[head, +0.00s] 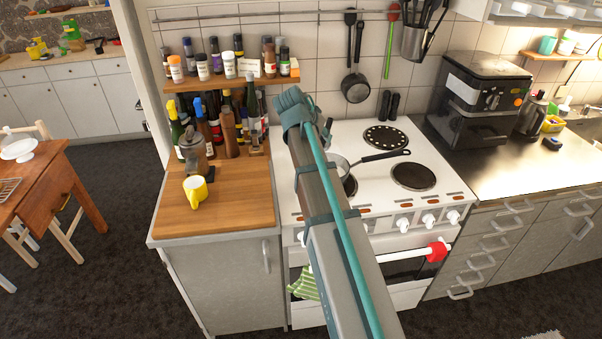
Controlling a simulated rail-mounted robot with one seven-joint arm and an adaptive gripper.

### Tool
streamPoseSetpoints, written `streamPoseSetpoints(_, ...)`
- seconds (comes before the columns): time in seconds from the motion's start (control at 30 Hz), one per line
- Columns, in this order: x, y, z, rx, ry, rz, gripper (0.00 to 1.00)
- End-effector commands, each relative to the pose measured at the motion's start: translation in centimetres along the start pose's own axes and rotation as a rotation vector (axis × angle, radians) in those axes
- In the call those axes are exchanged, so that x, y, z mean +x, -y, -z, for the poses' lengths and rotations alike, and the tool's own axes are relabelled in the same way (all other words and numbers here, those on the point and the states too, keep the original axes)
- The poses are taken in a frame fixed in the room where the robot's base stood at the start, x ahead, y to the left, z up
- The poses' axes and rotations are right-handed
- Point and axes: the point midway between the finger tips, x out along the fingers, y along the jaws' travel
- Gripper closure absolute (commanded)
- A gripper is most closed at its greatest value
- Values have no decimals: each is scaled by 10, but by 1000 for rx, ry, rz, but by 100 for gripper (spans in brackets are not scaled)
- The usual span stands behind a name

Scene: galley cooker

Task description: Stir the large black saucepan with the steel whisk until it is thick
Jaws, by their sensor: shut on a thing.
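A pan (341,164) with a long black handle sits on the white cooker, its handle pointing right. Its visible side looks silvery rather than black, and my arm hides most of it. I cannot tell what is in it. A small black pan (355,88) hangs on the tiled wall behind the cooker. The steel whisk is not visible. My arm reaches up from the bottom of the picture across the cooker's left side. My gripper's fingers do not show; the arm hides whatever is beyond it.
The white cooker (444,189) has bare hotplates at the right and back. A spice shelf (215,85) is above. A black appliance (480,98) stands on the right counter.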

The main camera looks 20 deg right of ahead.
Motion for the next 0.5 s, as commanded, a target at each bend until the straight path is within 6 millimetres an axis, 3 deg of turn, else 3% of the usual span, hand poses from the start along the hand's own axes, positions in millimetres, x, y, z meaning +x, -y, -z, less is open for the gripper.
streamPoseSetpoints(0.03,0,4,30,72,-29,-72,100)
streamPoseSetpoints(0.23,-23,-14,108,320,-153,-384,100)
streamPoseSetpoints(0.33,-34,-24,123,381,-218,-503,100)
streamPoseSetpoints(0.5,-38,-33,123,396,-313,-605,100)
